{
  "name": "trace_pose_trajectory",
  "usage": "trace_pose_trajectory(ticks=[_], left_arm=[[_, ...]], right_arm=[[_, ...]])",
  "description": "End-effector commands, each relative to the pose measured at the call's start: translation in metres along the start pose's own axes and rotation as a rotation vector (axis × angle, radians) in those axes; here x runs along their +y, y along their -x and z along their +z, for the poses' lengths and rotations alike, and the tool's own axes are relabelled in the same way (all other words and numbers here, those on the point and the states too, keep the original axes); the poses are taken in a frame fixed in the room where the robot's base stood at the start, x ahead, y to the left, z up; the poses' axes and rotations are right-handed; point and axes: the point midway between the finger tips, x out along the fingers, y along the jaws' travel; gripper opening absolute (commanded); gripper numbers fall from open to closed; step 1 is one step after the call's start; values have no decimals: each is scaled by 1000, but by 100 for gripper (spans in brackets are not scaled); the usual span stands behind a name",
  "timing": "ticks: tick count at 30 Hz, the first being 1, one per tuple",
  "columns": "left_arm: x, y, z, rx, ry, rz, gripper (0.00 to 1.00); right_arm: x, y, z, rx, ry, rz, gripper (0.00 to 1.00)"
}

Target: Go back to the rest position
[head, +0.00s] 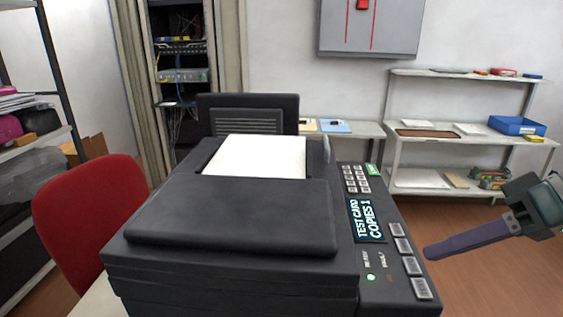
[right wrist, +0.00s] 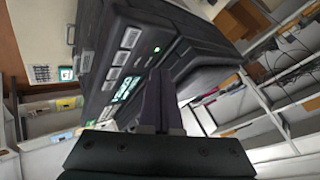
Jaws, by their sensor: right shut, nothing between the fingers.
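My right gripper (head: 432,251) is at the right of the head view, beside the right edge of the black printer (head: 230,210). Its fingers are together with nothing between them, and they point left toward the printer's control panel. In the right wrist view the shut fingers (right wrist: 158,88) show in front of the printer (right wrist: 120,60), whose buttons and display face the camera. I cannot tell from these views whether the fingers touch the printer; a gap shows in the head view. My left gripper is not in view.
The printer's display reads "TEST CARD COPIES 1" (head: 368,220), and a green light is lit. A white sheet (head: 255,156) lies on top. A red chair (head: 88,220) stands at the left. Shelves (head: 400,135) line the back wall. Brown floor (head: 480,280) is clear at the right.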

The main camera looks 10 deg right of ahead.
Motion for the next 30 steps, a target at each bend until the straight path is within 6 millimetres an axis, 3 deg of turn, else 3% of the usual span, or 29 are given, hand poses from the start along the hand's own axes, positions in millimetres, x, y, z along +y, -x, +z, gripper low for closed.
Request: trace_pose_trajectory(ticks=[2, 8, 12, 15, 20, 21, 30], left_arm=[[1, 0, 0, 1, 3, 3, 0], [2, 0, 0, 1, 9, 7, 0], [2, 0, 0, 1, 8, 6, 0], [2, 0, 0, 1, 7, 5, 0], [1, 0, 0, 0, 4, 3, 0], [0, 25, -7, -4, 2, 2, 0], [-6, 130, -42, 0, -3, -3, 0]], right_arm=[[-12, -14, 23, -53, 34, -5, 0], [-67, -52, 124, -246, 212, 63, 0], [-88, -45, 163, -282, 254, 209, 0], [-93, -27, 177, -279, 226, 334, 0], [-89, 20, 194, -265, 103, 561, 0], [-100, 39, 178, -263, 109, 567, 0], [-154, 115, 122, -265, 119, 564, 0]])
